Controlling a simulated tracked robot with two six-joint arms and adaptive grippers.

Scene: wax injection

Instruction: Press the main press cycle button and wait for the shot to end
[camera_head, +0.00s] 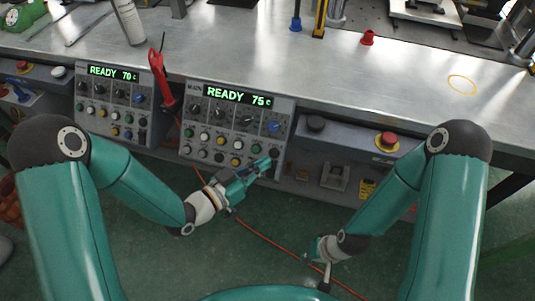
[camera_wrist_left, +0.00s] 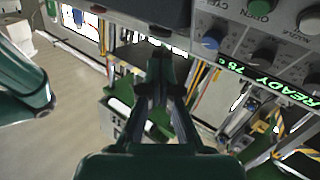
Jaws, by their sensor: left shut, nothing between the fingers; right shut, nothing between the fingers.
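The main press panel (camera_head: 237,122) reads READY 75 c and carries rows of knobs and buttons. A blue control (camera_head: 274,126) sits at its right side; it also shows in the left wrist view (camera_wrist_left: 212,38), by a label that seems to read CYCLE. My left gripper (camera_head: 268,163) is shut and empty at the panel's lower right corner, below the blue control. In the left wrist view its fingertips (camera_wrist_left: 165,57) point past the panel; contact cannot be told. My right gripper (camera_head: 325,284) is shut and empty, hanging low, away from the panel.
A second panel (camera_head: 112,103) reading READY 70 c is to the left. A red-handled tool (camera_head: 158,76) stands between the panels. A red stop button (camera_head: 388,139) is to the right. The metal bench (camera_head: 290,60) lies above; an orange cable (camera_head: 262,237) crosses the floor.

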